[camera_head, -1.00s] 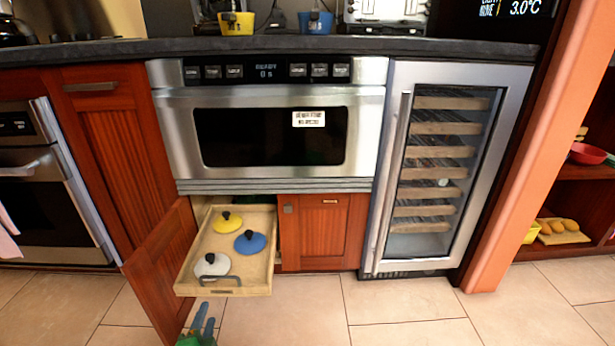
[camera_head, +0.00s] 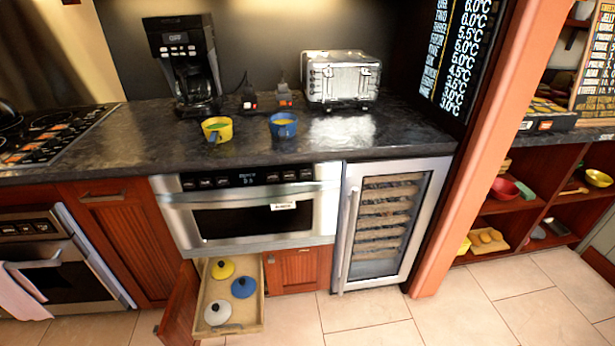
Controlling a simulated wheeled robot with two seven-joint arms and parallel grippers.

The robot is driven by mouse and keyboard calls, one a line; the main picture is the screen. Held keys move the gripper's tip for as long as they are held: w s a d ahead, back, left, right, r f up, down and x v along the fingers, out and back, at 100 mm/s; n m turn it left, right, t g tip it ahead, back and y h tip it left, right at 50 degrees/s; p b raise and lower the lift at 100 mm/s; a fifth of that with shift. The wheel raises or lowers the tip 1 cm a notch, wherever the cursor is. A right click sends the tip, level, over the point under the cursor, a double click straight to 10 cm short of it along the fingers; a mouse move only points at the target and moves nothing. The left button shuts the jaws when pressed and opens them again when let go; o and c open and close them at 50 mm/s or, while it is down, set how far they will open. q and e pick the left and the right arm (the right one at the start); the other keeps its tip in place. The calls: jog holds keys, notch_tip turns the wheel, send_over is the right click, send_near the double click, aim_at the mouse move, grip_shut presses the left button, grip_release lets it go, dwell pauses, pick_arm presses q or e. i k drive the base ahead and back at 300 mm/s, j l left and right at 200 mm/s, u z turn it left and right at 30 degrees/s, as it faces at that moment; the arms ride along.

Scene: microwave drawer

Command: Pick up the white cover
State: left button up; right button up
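The white cover (camera_head: 218,313) is a round lid with a dark knob. It lies near the front of the open wooden drawer (camera_head: 254,321), under the microwave. A blue cover (camera_head: 243,288) lies behind it to the right, and a yellow cover (camera_head: 222,268) lies at the back of the drawer. Neither of my grippers shows in the head view at this moment.
An open cabinet door (camera_head: 178,310) stands left of the drawer. Above is the microwave (camera_head: 250,207) and a dark counter with a yellow cup (camera_head: 217,130), a blue cup (camera_head: 283,127), a coffee maker (camera_head: 184,65) and a toaster (camera_head: 340,78). The floor in front is clear.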

aim_at(218, 313)
jog(key=j+u, duration=0.15)
jog(key=u, duration=0.8)
jog(key=k, duration=0.05)
